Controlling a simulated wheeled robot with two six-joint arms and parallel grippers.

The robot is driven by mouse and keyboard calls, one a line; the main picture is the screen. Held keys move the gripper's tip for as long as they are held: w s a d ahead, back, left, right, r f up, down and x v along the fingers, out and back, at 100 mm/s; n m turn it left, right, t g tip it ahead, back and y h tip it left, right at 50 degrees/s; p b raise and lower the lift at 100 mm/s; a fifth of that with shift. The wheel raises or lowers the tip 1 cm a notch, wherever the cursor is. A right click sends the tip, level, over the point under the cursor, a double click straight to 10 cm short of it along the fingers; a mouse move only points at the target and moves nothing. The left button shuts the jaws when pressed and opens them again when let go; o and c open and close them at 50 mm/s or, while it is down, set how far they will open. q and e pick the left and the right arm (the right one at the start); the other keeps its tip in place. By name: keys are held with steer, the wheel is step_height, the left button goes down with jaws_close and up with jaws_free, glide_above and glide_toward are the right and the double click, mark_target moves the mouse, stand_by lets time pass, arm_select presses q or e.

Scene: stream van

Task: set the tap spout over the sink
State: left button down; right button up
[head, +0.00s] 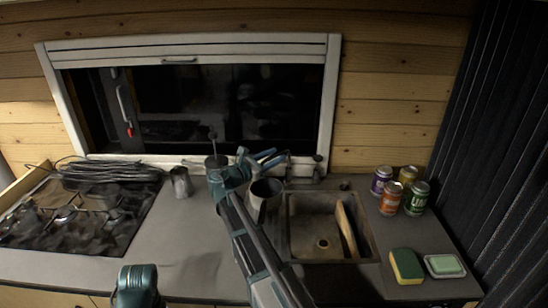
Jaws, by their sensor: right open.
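The sink (297,238) is a dark grey rectangular basin in the counter, right of centre, with a drain in its floor. The dark tap (317,170) stands at its back edge, below the window. Its spout is small and dark against the window, and I cannot tell exactly which way it points. My right gripper (272,159) is open, its blue-grey fingers just left of the tap, above the counter behind the sink's left corner. I see no clear contact between them. My left gripper is not in view; only a teal part of my left arm shows at the bottom left.
A metal cup (258,207) stands close beside my right arm, left of the sink. A wooden board (347,232) leans in the sink. Several cans (390,199), a sponge (406,265) and a soap dish (445,266) are to the right. A hob (75,222) is at left; counter between is mostly clear.

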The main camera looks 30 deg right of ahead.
steer(key=shift+c, duration=0.3)
jaws_close()
stand_by(1.1)
